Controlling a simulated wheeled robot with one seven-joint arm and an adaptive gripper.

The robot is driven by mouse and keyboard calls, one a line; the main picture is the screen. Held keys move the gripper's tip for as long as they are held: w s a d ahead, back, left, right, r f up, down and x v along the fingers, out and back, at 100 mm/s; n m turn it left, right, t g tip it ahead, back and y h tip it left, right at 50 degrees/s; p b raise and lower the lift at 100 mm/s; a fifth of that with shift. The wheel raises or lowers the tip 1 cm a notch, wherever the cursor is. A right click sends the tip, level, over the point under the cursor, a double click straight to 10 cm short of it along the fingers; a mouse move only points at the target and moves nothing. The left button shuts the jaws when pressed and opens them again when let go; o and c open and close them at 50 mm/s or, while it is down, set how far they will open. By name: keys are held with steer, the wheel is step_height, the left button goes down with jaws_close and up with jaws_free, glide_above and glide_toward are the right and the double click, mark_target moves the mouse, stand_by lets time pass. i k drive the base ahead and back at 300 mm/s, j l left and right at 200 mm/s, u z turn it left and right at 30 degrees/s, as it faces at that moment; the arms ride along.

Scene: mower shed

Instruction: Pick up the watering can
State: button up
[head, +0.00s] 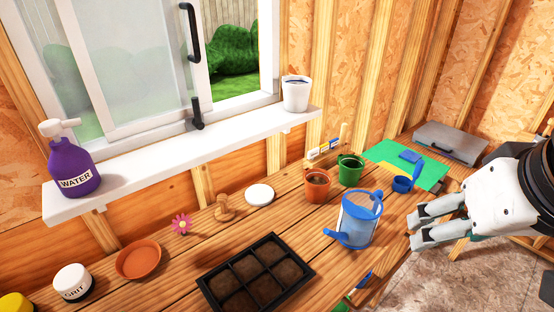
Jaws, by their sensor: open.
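The watering can (357,222) stands upright on the wooden bench, right of centre in the head view. It has a pale, see-through body with a blue rim, blue base and a blue spout pointing left. My gripper (416,228) is at the right, beside the can and near the bench's front edge. Its two fingers point left towards the can, apart from each other, with nothing between them. A gap shows between the fingertips and the can.
A black seed tray (256,278) lies left of the can. An orange pot (318,186) and a green pot (350,170) stand behind it. A blue cup (402,185) is on the right, by a green mat (386,152). A white sill (180,158) runs along the window.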

mark_target(361, 211)
steer(key=j+z, duration=0.15)
steer(key=z, duration=0.3)
steer(key=j+z, duration=0.1)
steer(key=z, duration=0.35)
steer(key=j+z, duration=0.1)
steer(key=z, duration=0.3)
steer(key=k+j+z, duration=0.1)
steer(key=z, duration=0.35)
